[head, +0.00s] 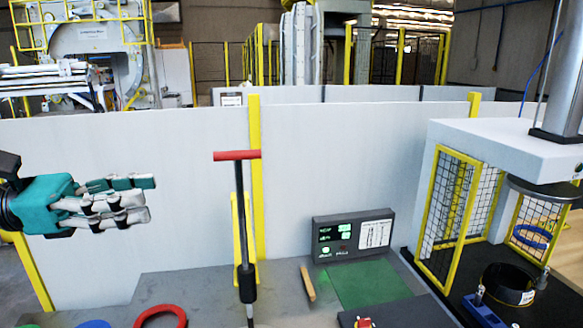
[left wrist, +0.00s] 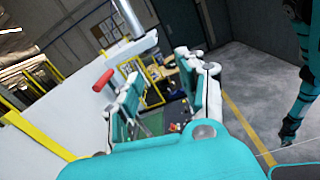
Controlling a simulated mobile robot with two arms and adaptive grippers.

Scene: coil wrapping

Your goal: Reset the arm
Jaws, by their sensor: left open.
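My left gripper (head: 149,198) is at the left in the head view, held in the air in front of the white partition. It is teal with pale fingers that point to the right. In the left wrist view its fingers (left wrist: 152,85) stand apart with nothing held between them. A teal and black arm, which looks like my right arm (left wrist: 300,80), hangs at the right edge of the left wrist view. Its gripper is too small to read there, and it is not in the head view.
A lever with a red handle (head: 237,155) stands right of my left gripper, clear of it. A control box (head: 353,235) and a red ring (head: 161,316) are on the grey bench. A caged press (head: 505,150) stands at the right, with a black coil (head: 508,285) below.

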